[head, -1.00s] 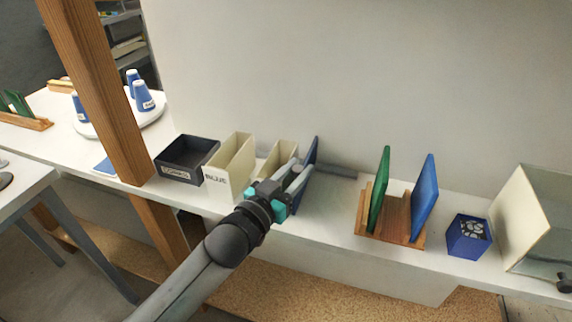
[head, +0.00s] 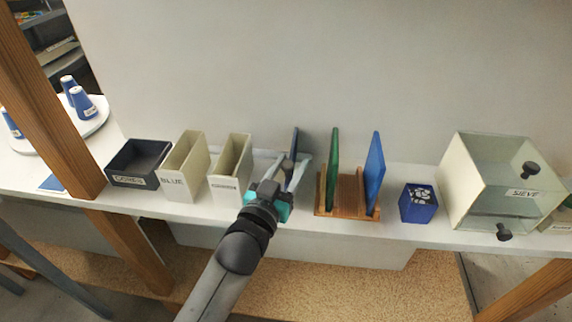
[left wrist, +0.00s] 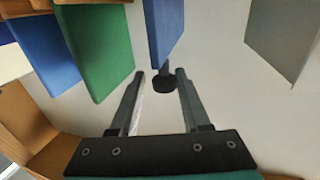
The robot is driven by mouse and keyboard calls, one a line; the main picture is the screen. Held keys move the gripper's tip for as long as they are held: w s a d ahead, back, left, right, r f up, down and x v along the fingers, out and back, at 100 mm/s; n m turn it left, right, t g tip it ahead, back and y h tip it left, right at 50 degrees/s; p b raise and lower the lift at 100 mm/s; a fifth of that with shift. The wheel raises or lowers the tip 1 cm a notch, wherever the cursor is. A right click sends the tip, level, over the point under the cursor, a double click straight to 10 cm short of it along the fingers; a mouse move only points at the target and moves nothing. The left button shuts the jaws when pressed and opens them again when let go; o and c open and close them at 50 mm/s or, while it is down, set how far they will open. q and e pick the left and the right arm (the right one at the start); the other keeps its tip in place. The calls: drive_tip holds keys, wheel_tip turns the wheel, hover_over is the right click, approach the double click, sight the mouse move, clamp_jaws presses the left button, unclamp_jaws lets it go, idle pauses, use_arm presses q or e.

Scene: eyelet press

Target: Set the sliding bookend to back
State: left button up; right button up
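The sliding bookend (head: 294,146) is a thin blue upright panel on the shelf between a beige bin and the wooden rack, close to the rack. It also shows in the left wrist view (left wrist: 166,28), with a dark round knob (left wrist: 167,84) at its edge. In the left wrist view the knob lies between the fingertips, close to the right one; contact cannot be told. The bookend's lower part is hidden by the gripper. My right gripper is out of view.
The wooden rack (head: 347,206) holds a green panel (head: 332,168) and a blue panel (head: 374,172) just right of the bookend. Two beige bins (head: 228,184) and a black tray (head: 126,181) stand left. A blue box (head: 418,204) and a sieve box (head: 470,196) stand right.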

use_arm(q)
drive_tip(key=shift+o, duration=1.4)
drive_tip(key=p+v, duration=0.1)
drive_tip(key=v, duration=1.4)
drive_tip(key=shift+p, duration=0.3)
drive_tip(key=s+a+f+g+y, duration=0.2)
drive_tip(key=s+f+g, duration=0.15)
drive_tip(key=f, duration=1.15)
drive_tip(key=s+a+f+g+y, duration=0.1)
drive_tip(key=s+a+f+g, duration=0.2)
drive_tip(key=f, duration=1.1)
drive_tip(key=s+a+f+g, duration=0.2)
drive_tip(key=s+f+g, duration=0.1)
drive_tip(key=s+f, duration=0.3)
drive_tip(key=s+a+f+g+y, duration=0.1)
drive_tip(key=s+f+g, duration=0.2)
drive_tip(key=s+f, duration=0.3)
drive_tip(key=s+a+f+n+g+y, duration=0.1)
drive_tip(key=s+f, duration=0.5)
drive_tip(key=s, duration=0.6)
drive_tip(key=a+g, duration=0.1)
drive_tip(key=g, duration=0.1)
drive_tip(key=shift+s+a+f+g, duration=0.25)
drive_tip(key=shift+a+f+g, duration=0.05)
drive_tip(key=shift+g, duration=0.05)
